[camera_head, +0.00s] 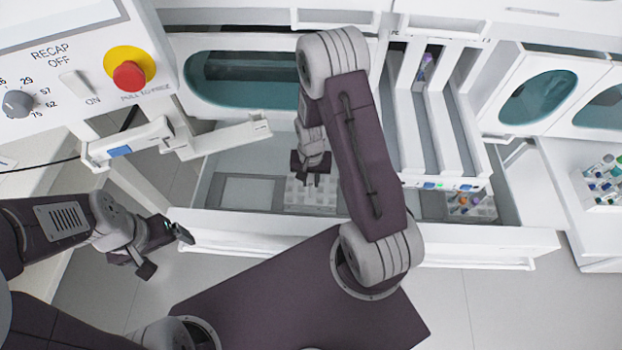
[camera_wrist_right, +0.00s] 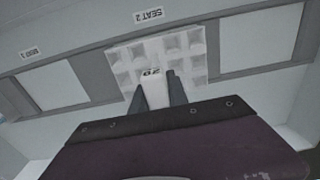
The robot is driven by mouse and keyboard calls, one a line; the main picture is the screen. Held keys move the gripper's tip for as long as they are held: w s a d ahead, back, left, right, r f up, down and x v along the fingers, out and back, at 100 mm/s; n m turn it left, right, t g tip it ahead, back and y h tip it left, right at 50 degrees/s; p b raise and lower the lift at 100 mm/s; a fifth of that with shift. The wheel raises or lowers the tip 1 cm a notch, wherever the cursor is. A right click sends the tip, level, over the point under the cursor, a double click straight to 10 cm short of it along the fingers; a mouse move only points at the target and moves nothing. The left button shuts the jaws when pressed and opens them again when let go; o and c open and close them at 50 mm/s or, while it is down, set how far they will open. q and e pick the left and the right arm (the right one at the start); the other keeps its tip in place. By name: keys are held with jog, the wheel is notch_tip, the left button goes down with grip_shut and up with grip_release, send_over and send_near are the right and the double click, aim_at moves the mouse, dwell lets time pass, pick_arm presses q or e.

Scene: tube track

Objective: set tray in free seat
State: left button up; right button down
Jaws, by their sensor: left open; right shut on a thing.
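The tray (camera_head: 318,197) is a white block with a grid of square pockets, inside the open drawer in the head view. It also shows in the right wrist view (camera_wrist_right: 190,58), where its pockets look empty. My right gripper (camera_head: 312,177) is shut on the tray's white upright handle, its fingers either side of it in the right wrist view (camera_wrist_right: 160,92). The tray lies by the "SEAT 2" label (camera_wrist_right: 148,15), between two bare pale squares, one left (camera_wrist_right: 52,90) and one right (camera_wrist_right: 258,40). I cannot tell whether it rests on the floor. My left gripper (camera_head: 165,250) is open and empty outside the drawer.
The drawer's front wall (camera_head: 260,241) runs across the middle. Another tray (camera_head: 470,205) with coloured tubes sits at its right end. White tube channels (camera_head: 435,120) overhang the right part. A control panel with a red button (camera_head: 129,75) is at upper left.

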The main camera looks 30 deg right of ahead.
jog(key=shift+f, duration=0.15)
jog(key=shift+f, duration=0.25)
jog(key=shift+f, duration=0.15)
jog(key=shift+f+b, duration=0.2)
jog(key=shift+b, duration=0.1)
jog(key=c, duration=1.2)
grip_release()
